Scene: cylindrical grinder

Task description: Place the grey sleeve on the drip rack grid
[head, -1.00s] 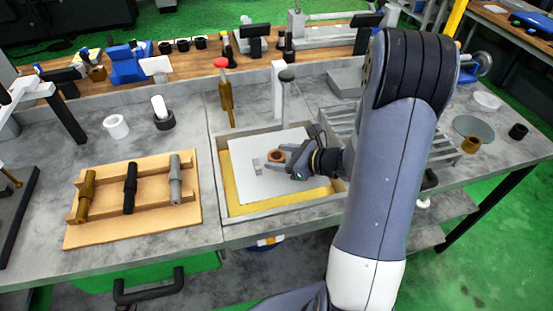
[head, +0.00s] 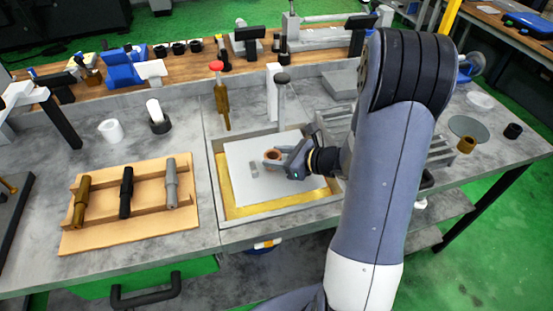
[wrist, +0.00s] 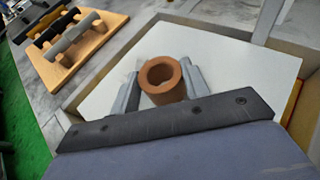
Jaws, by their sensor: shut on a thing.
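My gripper (head: 277,161) is shut on a copper-brown sleeve (head: 272,153), over the white plate (head: 240,150) in the sink-like tray. In the wrist view the sleeve (wrist: 152,80) stands between the two grey fingers, its round bore facing up. I cannot tell whether its base touches the plate. It looks brown, not grey; I see no clearly grey sleeve. The slatted metal drip rack grid (head: 440,153) is right of the tray, partly hidden behind my arm. A small greyish patch (head: 254,169) shows on the plate; I cannot tell whether it is an object or a reflection.
A wooden stand (head: 100,238) with brown, black and grey shafts lies left. A white ring (head: 110,130) stands behind it. A red-topped brown tool (head: 220,95) and a tap-like post (head: 282,100) rise behind the tray. A brown sleeve (head: 466,144) and black sleeve (head: 512,130) stand far right.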

